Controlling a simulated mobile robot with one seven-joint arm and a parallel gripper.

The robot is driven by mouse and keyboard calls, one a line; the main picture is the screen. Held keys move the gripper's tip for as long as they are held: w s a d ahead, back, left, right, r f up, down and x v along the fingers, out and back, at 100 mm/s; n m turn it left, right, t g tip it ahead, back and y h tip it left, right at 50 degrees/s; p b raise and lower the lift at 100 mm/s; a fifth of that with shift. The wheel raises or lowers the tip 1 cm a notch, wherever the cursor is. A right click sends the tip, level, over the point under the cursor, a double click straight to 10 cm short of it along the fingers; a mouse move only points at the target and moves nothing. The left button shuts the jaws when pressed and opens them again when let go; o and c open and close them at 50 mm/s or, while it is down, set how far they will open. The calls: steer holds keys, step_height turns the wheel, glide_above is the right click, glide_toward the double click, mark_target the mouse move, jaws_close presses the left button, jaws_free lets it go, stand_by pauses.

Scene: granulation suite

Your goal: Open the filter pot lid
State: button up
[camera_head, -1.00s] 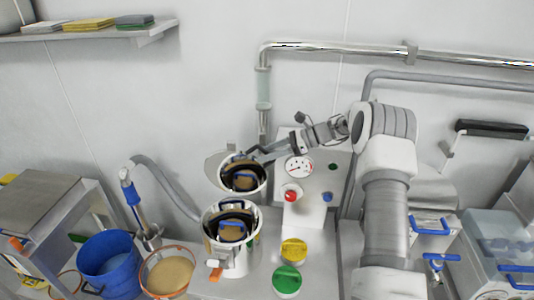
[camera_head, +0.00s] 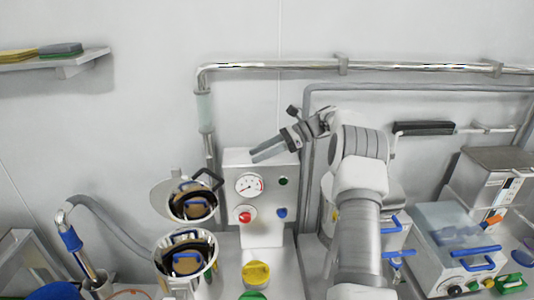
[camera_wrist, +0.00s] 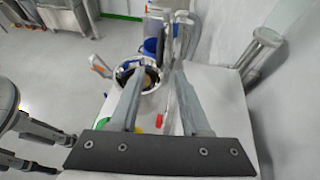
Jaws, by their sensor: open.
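A dark looped handle (camera_head: 211,179) sticks up at this pot's right. My gripper (camera_head: 256,156) is above the gauge box, up and right of the back pot and apart from it. In the wrist view my gripper (camera_wrist: 158,70) has its fingers apart, with nothing held between them; a pot (camera_wrist: 150,98) shows beyond.
A gauge box (camera_head: 262,215) with a red knob stands right of the pots. Yellow (camera_head: 256,273) and green (camera_head: 252,296) caps are in front of it. A steel pipe (camera_head: 270,66) runs along the wall. A clear-topped box (camera_head: 450,230) stands at the right.

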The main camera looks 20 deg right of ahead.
steer(key=shift+v, duration=1.3)
steer(key=shift+a, duration=0.1)
steer(key=shift+c, duration=0.3)
